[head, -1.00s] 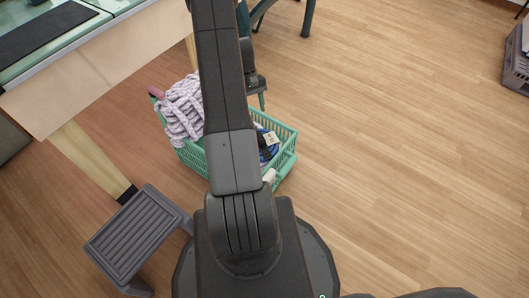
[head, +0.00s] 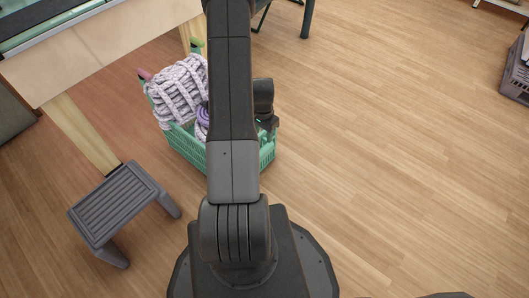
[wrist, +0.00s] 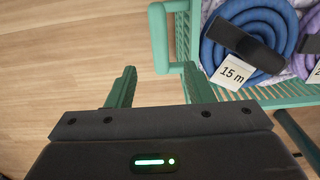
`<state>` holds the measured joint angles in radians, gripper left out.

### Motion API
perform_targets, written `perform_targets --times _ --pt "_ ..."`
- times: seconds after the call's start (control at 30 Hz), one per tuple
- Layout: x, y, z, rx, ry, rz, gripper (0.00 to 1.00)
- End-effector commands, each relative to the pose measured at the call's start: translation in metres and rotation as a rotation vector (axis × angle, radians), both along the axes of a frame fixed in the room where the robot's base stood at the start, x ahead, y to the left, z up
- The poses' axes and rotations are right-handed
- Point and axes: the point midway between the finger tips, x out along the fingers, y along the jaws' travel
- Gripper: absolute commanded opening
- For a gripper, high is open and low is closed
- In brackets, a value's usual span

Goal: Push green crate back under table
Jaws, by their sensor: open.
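The green crate (head: 266,153) stands on the floor beside the table (head: 75,58), partly hidden behind my arm in the head view. It holds thick pale rope (head: 178,92) and purple rope. In the wrist view, the crate's rim (wrist: 290,98) and a green handle bar (wrist: 158,38) show, with a blue rope coil (wrist: 222,50) tagged "15 m" inside. My gripper (wrist: 160,82) is open, its green fingers apart with bare floor between them. The right finger is close to the crate's rim; I cannot tell whether they touch. In the head view my fingertips are hidden.
A grey step stool (head: 122,205) stands left of my base, near the pale table leg (head: 80,130). Another grey crate (head: 516,70) is at the far right. The wooden floor to the right is clear.

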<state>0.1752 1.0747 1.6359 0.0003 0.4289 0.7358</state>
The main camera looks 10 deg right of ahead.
Motion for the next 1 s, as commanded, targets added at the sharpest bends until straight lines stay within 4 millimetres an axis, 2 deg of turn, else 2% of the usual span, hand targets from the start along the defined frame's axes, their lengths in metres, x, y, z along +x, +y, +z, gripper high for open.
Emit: perform_targets --times 0.03,0.2,0.33,0.5,0.7,0.97,1.0 --pt "-0.001 0.000 -0.015 0.001 0.004 0.001 0.47" --pt "-0.001 0.000 -0.053 0.001 0.004 0.002 0.47" --pt "-0.001 0.000 -0.079 0.001 0.006 0.002 0.47" --pt "0.000 0.000 -0.101 0.000 0.003 0.003 0.47" --pt "-0.001 0.000 -0.111 0.000 0.003 0.003 0.47" --pt "0.000 0.000 -0.111 0.000 0.003 0.003 0.47" --pt "0.000 0.000 -0.111 0.000 0.001 0.003 0.39"
